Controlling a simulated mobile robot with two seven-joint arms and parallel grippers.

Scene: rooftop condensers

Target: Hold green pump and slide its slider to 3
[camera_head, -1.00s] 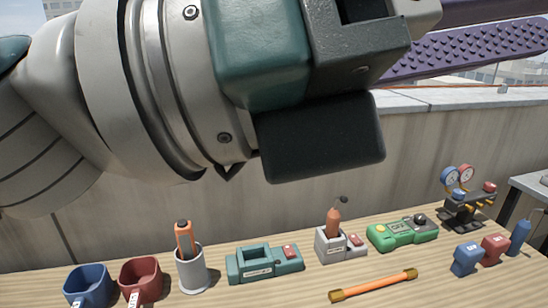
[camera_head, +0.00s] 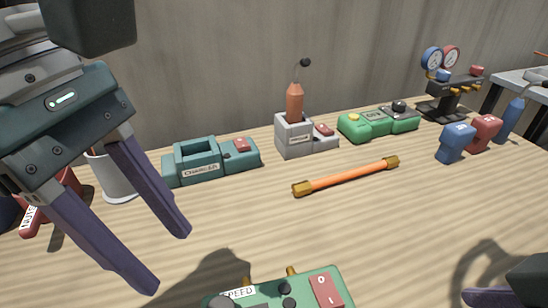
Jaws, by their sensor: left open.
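The green pump (camera_head: 285,291) is at the bottom middle of the head view, cut off by the lower edge. It shows a SPEED label, dark knobs, brass fittings on its far side and a red switch plate. Its slider's setting cannot be read. My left gripper (camera_head: 166,262) is open and empty, with its two purple fingers pointing down and right over the bench, left of the pump and apart from it. My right gripper (camera_head: 487,297) is only partly in view at the bottom right corner; its opening is hidden.
Along the back stand a teal charger (camera_head: 205,166), a grey holder with an orange tool (camera_head: 295,135), a green meter (camera_head: 365,124) and a gauge stand (camera_head: 445,100). An orange rod (camera_head: 350,176) lies mid-bench. Blue (camera_head: 455,143) and red (camera_head: 484,132) items sit at right.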

